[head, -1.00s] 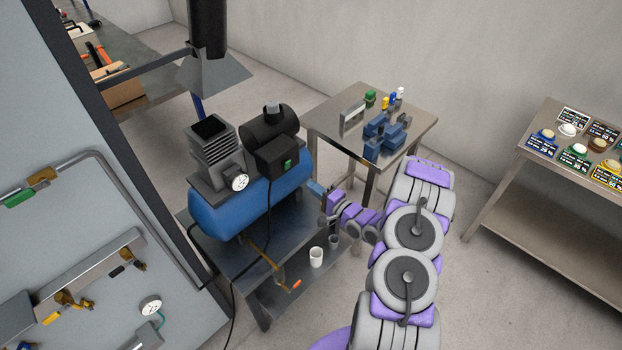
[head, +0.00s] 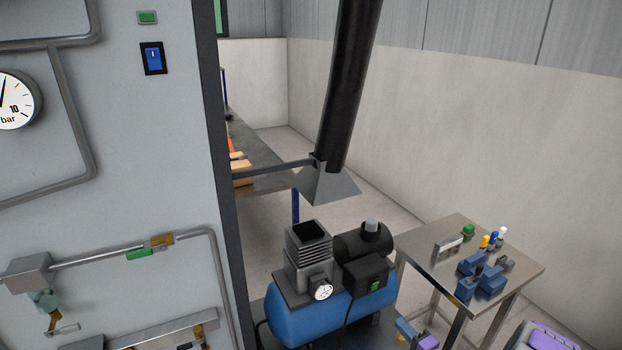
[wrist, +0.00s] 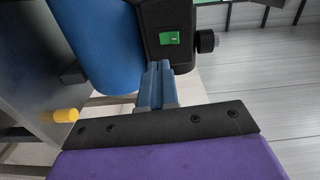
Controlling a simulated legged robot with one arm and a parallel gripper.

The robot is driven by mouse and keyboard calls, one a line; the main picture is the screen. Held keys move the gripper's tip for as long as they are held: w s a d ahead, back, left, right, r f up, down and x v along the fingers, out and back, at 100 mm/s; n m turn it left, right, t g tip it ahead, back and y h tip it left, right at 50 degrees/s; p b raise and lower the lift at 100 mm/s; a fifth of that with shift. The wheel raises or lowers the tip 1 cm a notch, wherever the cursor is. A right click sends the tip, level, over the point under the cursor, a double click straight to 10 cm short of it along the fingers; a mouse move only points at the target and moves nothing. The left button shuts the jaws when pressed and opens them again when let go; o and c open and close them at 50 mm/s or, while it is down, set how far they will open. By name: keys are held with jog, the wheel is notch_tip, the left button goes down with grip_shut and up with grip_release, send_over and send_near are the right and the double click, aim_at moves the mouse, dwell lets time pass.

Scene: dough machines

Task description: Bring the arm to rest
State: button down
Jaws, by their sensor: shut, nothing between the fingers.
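My gripper (wrist: 157,88) is shut and empty in the wrist view, its two blue-grey fingers side by side. Its fingers also show at the bottom edge of the head view (head: 405,329), just right of the blue compressor tank (head: 325,314). In the wrist view the fingers point towards the black compressor housing (wrist: 170,25), with the blue tank to the left. I cannot tell the exact gap between fingertips and compressor. Most of my arm is below the head view; a purple and grey part shows at the bottom right.
A steel table (head: 415,245) with blue vises (head: 480,277) and small bottles stands right of the compressor. A grey panel (head: 120,200) with pipes, gauge and blue switch (head: 153,58) fills the left. A black duct with a hood (head: 328,188) hangs above the compressor.

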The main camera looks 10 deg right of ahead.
jog(key=w+d+r+n+g+h, duration=0.2)
jog(key=w+d+n+g, duration=0.1)
jog(key=w+n+g, duration=0.1)
notch_tip(320, 180, up, 6)
jog(key=s+a+n+g+h+b, duration=0.2)
jog(key=a+n+g+h, duration=0.1)
jog(key=g+h, duration=0.1)
jog(key=s+a+r+n+g+h+b, duration=0.1)
jog(key=s+r+g, duration=0.15)
jog(key=s, duration=0.25)
jog(key=s+a+r+n+g+h, duration=0.1)
jog(key=s+r, duration=0.3)
jog(key=s, duration=0.2)
jog(key=s+a+r+n+g, duration=0.1)
jog(key=s+a, duration=0.4)
jog(key=s, duration=0.5)
jog(key=s+a+r+n+g+y+b, duration=0.1)
jog(key=s+a, duration=0.4)
jog(key=s, duration=0.5)
jog(key=s+a+r+n+g+y, duration=0.1)
jog(key=s+a+r+g, duration=0.3)
jog(key=s, duration=0.7)
jog(key=shift+a+r+n+g+b, duration=0.35)
jog(key=shift+a+n+g, duration=0.3)
jog(key=shift+a, duration=0.45)
jog(key=shift+a, duration=0.15)
